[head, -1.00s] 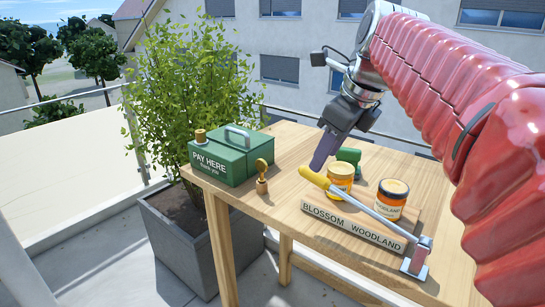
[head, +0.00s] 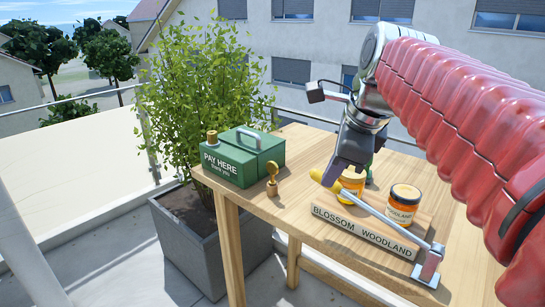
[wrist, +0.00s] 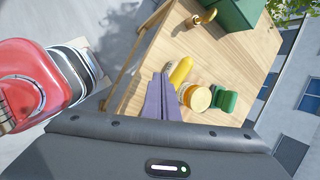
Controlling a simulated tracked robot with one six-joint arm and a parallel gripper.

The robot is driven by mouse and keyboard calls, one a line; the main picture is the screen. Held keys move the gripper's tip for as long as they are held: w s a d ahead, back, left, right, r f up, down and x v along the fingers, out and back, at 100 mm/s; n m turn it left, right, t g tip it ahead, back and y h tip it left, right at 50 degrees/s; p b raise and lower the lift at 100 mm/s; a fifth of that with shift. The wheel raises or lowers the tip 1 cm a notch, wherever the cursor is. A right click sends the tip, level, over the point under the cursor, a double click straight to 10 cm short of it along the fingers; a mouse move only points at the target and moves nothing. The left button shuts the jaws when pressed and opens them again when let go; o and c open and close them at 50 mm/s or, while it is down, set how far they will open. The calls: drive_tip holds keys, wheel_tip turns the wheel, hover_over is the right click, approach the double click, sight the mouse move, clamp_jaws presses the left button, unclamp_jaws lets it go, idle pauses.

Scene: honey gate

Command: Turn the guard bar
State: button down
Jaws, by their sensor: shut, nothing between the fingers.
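The guard bar is a thin grey rod (head: 383,219) with a yellow handle (head: 323,179) at its left end. It crosses in front of the honey jars, and its right end meets a bracket (head: 427,266) at the table's front. In the wrist view the fingers (wrist: 160,80) lie just left of the yellow handle (wrist: 181,71). I cannot tell whether they touch. My gripper partly hides the left jar (head: 351,184); the right jar (head: 403,204) is clear.
A wooden stand labelled "BLOSSOM WOODLAND" (head: 365,231) holds the jars on the table (head: 310,155). A green "PAY HERE" box (head: 235,165) and a small brass-topped piece (head: 272,178) are at the left. A green object (wrist: 224,100) stands beyond the jars. A potted bush (head: 200,90) stands beyond the table's left side.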

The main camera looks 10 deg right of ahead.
drive_tip(key=s+a+f+n, duration=0.4)
drive_tip(key=s+f+n, duration=0.2)
drive_tip(key=f+n, duration=0.3)
drive_tip(key=s+a+f+n, duration=0.4)
drive_tip(key=s+f+n, duration=0.3)
drive_tip(key=n, duration=0.8)
wheel_tip(320, 180, down, 3)
drive_tip(key=shift+a+r+h, duration=0.15)
drive_tip(key=shift+a+h, duration=0.05)
drive_tip(key=shift+h, duration=0.1)
drive_tip(key=shift+s, duration=0.1)
